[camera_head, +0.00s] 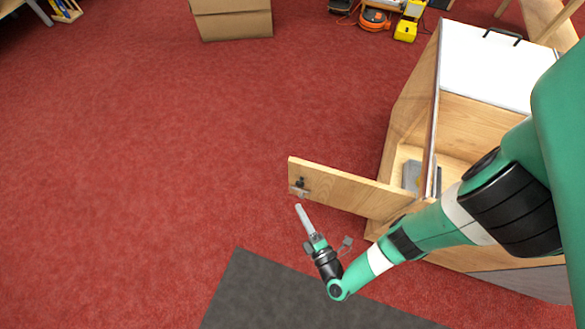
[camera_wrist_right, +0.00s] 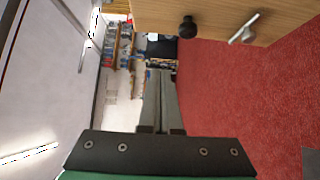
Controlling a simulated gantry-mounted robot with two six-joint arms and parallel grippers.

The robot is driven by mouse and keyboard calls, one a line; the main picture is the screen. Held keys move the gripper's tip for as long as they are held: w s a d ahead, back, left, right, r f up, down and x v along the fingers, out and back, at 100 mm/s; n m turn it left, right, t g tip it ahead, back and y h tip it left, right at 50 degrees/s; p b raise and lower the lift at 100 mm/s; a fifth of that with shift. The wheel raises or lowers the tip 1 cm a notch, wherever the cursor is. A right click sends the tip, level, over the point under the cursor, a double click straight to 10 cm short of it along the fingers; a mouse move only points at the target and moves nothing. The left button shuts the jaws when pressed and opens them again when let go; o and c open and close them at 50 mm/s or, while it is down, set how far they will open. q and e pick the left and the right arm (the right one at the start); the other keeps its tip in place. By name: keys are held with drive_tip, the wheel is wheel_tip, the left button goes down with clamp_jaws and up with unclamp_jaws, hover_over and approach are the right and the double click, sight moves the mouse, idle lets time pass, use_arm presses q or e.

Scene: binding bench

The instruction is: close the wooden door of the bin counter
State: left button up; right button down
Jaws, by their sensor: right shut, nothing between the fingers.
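The bin counter (camera_head: 400,113) stands at the right, a wooden cabinet with a white top. Its wooden door (camera_head: 345,188) stands open, swung out to the left, so the inside shows. A dark knob and metal catch (camera_head: 300,187) sit at the door's free end. The door (camera_wrist_right: 215,12) also crosses the top of the right wrist view, with the black knob (camera_wrist_right: 188,27) and a metal handle (camera_wrist_right: 244,28). My right gripper (camera_head: 300,208) is shut and empty, just below the door's free end in the head view. Whether it touches the door is unclear. My left gripper is out of view.
A grey object (camera_head: 411,176) lies inside the counter. A dark mat (camera_head: 270,295) lies at the bottom. A cardboard box (camera_head: 232,20) and an orange and yellow machine (camera_head: 376,20) stand at the back. The red carpet left of the door is clear.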

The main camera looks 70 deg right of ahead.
sight(294, 178)
drive_tip(key=b+x, duration=0.1)
drive_tip(key=x, duration=0.2)
drive_tip(key=s+d+b+x, duration=0.1)
drive_tip(key=b+x, duration=0.1)
drive_tip(key=x, duration=0.2)
drive_tip(key=s+d+b+x, duration=0.1)
drive_tip(key=x, duration=0.3)
